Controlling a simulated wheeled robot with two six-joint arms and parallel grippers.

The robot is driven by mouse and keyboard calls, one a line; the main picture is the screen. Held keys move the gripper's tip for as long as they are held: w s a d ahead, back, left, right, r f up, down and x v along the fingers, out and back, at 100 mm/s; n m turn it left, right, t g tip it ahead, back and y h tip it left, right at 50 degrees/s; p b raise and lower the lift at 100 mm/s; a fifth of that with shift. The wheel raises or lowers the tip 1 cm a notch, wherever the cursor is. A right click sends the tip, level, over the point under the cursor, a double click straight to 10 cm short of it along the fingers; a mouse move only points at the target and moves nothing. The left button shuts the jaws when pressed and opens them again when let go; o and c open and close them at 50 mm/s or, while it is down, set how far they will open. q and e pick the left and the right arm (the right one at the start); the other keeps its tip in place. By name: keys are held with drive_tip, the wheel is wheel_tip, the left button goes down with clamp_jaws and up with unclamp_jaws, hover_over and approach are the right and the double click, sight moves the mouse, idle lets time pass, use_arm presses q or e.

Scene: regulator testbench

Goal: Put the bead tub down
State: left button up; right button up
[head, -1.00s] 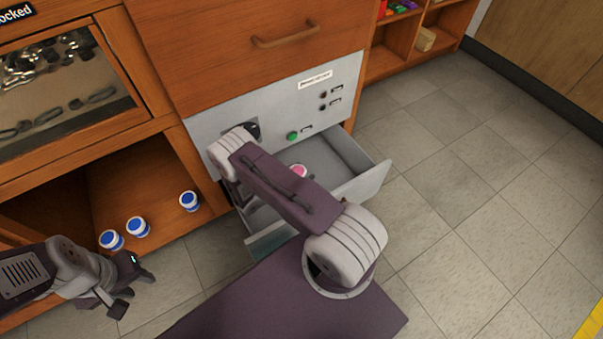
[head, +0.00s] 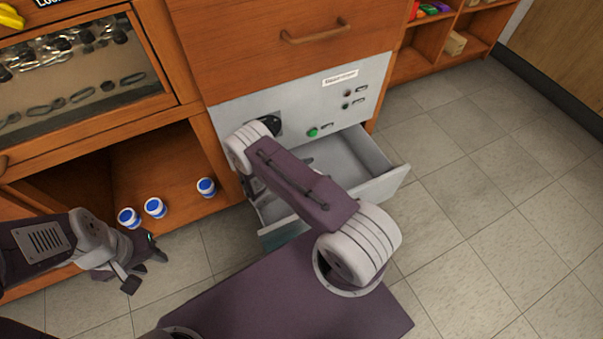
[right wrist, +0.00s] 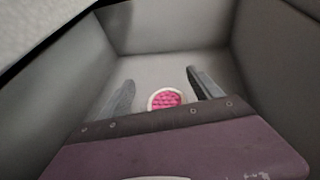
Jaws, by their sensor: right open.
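The bead tub, with bright pink contents and a pale rim, shows in the right wrist view (right wrist: 166,99). It appears to stand upright on the floor of the open grey drawer (head: 384,183). My right gripper (right wrist: 161,80) is open, with one finger on each side of the tub and visible gaps. In the head view my right arm hides the tub and the right gripper. My left gripper (head: 147,268) is open and empty, low at the left, in front of the cabinet.
Several white tubs with blue tops (head: 155,207) stand on the open wooden shelf at left. The drawer sits below a grey panel with a green button (head: 313,132) and a black knob. Drawer walls surround the right gripper closely. Tiled floor at right (head: 480,220) is clear.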

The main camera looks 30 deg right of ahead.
drive_tip(key=w+p+v, duration=0.1)
drive_tip(key=p+v, duration=0.3)
drive_tip(key=v, duration=0.6)
drive_tip(key=s+a+r+m+y, duration=0.3)
drive_tip(key=s+r+m+y, duration=0.2)
drive_tip(key=r+m, duration=0.5)
drive_tip(key=s+a+r+m+y, duration=0.4)
drive_tip(key=r+m+y, duration=0.4)
drive_tip(key=r, duration=0.3)
drive_tip(key=shift+s+a+m+y, duration=0.15)
drive_tip(key=shift+s+m+y, duration=0.15)
drive_tip(key=shift+s+m, duration=0.6)
drive_tip(key=shift+r, duration=0.15)
wheel_tip(320, 180, up, 48)
drive_tip(key=p, duration=4.7)
drive_tip(key=shift+p, duration=0.35)
